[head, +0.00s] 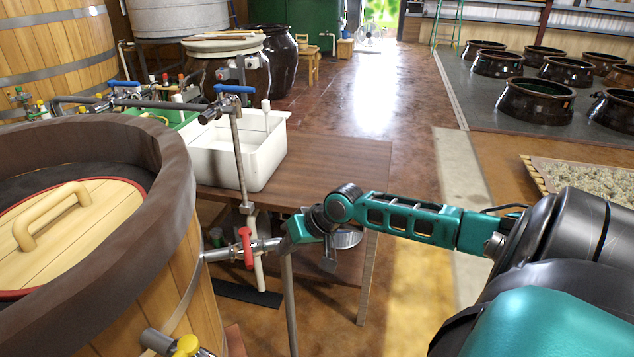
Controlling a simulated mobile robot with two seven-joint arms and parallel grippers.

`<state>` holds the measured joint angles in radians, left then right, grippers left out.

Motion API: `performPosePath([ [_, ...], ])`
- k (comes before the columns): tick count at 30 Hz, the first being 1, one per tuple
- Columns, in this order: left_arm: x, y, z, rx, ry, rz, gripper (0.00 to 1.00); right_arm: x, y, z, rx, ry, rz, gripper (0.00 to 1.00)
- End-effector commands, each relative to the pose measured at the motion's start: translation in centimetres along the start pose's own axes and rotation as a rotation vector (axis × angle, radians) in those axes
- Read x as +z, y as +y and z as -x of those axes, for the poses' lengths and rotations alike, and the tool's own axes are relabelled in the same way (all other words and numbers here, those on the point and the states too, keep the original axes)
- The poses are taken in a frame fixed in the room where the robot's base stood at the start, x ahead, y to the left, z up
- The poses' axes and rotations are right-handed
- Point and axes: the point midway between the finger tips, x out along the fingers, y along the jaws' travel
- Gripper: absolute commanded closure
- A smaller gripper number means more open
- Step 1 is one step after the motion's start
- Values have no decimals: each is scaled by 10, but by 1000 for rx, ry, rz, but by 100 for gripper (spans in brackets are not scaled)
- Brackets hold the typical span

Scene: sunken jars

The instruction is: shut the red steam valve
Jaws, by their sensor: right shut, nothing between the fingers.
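The red steam valve (246,248) is a small red handle on a short metal pipe at the side of the wooden vat (180,270). The handle looks upright in the picture, across the line of the pipe. My right gripper (287,244) is just to the right of the red handle, near the pipe's end. It is shut and empty, with a small gap in the picture between it and the handle. I cannot tell whether it touches the pipe. My left gripper is not in view.
A brown table (330,165) with a white basin (262,150) stands behind the valve. A vertical pipe with a blue handle (234,89) rises close by. A yellow valve (187,346) is low on the vat. Dark jars (535,102) sit at the right back. The middle floor is clear.

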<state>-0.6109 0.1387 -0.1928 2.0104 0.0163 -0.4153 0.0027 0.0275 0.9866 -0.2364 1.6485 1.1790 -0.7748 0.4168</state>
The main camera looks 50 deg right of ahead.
Motion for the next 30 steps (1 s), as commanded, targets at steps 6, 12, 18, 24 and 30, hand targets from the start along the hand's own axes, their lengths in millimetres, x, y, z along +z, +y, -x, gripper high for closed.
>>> performPosePath([
  [6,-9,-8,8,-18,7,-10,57,1,-2,46,6,-3,4,100],
  [12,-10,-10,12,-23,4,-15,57,3,-3,70,5,-3,2,100],
  [18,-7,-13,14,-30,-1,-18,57,3,-4,82,4,-1,2,100],
  [24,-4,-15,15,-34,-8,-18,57,3,-4,85,3,1,2,100],
  [30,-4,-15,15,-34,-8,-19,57,3,-4,84,3,1,2,100],
])
